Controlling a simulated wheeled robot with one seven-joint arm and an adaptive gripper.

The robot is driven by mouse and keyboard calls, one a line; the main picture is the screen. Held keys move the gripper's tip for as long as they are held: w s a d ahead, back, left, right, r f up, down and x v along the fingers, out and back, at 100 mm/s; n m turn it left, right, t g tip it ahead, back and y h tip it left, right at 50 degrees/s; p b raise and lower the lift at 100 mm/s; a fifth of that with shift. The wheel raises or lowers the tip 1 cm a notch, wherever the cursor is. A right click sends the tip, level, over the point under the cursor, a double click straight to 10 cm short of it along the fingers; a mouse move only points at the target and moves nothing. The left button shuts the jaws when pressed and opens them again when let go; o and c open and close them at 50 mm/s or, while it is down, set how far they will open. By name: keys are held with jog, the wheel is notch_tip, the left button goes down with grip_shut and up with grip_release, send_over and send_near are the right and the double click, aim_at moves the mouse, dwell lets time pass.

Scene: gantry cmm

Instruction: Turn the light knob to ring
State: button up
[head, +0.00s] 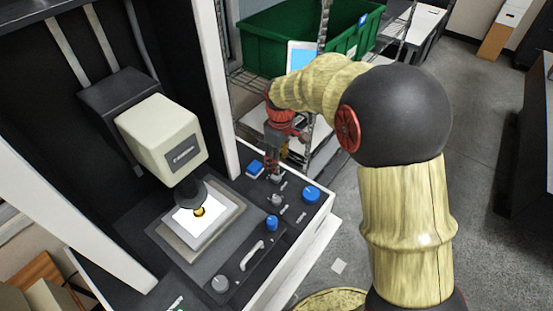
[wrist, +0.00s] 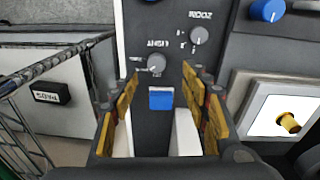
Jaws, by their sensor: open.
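The light knob (wrist: 156,64) is a small grey dial on the dark control panel (wrist: 135,20).
A blue square button (wrist: 160,99) and a second grey knob (wrist: 199,34) sit near the light knob. Blue knobs (head: 311,195) (head: 272,222) and a white handle (head: 252,255) lie along the panel. The camera head (head: 165,135) hangs over the stage at left.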

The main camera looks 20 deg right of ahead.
aim_at(276, 178)
jog(key=shift+w+a+f+n+g+p, duration=0.1)
jog(key=shift+w+f+n+g+p, duration=0.2)
jog(key=shift+w+f+n+p, duration=0.6)
jog(key=shift+m, duration=0.3)
jog(key=shift+w+f, duration=0.15)
jog(key=shift+f, duration=4.15)
jog(key=shift+c, duration=1.3)
jog(key=c, duration=0.8)
jog(key=shift+c, duration=0.4)
jog(key=shift+m, duration=0.3)
jog(key=m, duration=0.3)
jog(key=shift+m, duration=0.3)
jog(key=shift+m+p, duration=0.35)
jog(key=shift+m, duration=1.95)
